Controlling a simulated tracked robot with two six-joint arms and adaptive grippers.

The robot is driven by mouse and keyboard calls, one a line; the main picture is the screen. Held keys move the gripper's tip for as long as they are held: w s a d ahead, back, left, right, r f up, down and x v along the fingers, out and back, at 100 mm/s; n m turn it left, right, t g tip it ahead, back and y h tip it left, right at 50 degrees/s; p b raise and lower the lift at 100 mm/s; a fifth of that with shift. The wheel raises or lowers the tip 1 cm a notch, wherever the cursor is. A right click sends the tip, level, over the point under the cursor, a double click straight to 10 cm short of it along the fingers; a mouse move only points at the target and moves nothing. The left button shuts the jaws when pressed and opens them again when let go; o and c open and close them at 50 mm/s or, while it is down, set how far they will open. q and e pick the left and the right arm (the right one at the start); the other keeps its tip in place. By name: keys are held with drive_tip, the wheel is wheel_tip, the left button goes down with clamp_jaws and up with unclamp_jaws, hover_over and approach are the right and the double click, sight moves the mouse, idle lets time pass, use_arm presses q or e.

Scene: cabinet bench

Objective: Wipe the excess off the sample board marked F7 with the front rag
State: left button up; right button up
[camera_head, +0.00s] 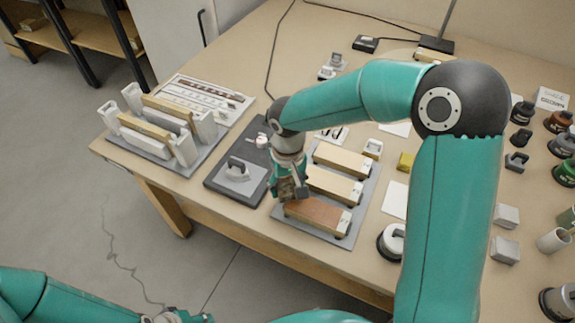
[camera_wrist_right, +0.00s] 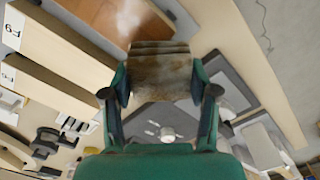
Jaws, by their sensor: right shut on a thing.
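My right gripper (camera_head: 290,190) is shut on a folded brown-grey rag (camera_wrist_right: 160,72). In the head view it is at the left end of the front sample board (camera_head: 315,217), which has a red-brown top. The rag is close to this board; I cannot tell whether it touches. In the wrist view the brown board (camera_wrist_right: 105,18) lies beyond the rag, with a pale patch on it. A middle board (camera_head: 334,185) and a back board (camera_head: 343,160) are cream. I cannot read the board labels surely. My left gripper (camera_head: 178,316) is partly cut off at the bottom edge.
A dark slab (camera_head: 215,190) with a handled metal plate lies left of the boards. A rack (camera_head: 160,140) with upright boards and a sample chart (camera_head: 200,95) stand farther left. Jars and white blocks (camera_head: 506,215) are at the right. My right arm hides part of the bench.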

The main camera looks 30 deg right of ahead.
drive_tip(key=shift+s+r, duration=0.15)
drive_tip(key=shift+r, duration=0.5)
drive_tip(key=shift+r+p, duration=0.65)
drive_tip(key=shift+p, duration=0.15)
wheel_tip(320, 180, up, 2)
drive_tip(key=shift+r+p, duration=0.15)
drive_tip(key=shift+p, duration=0.6)
use_arm(q)
wheel_tip(320, 180, up, 4)
drive_tip(key=shift+r, duration=0.1)
use_arm(e)
drive_tip(key=shift+r, duration=0.3)
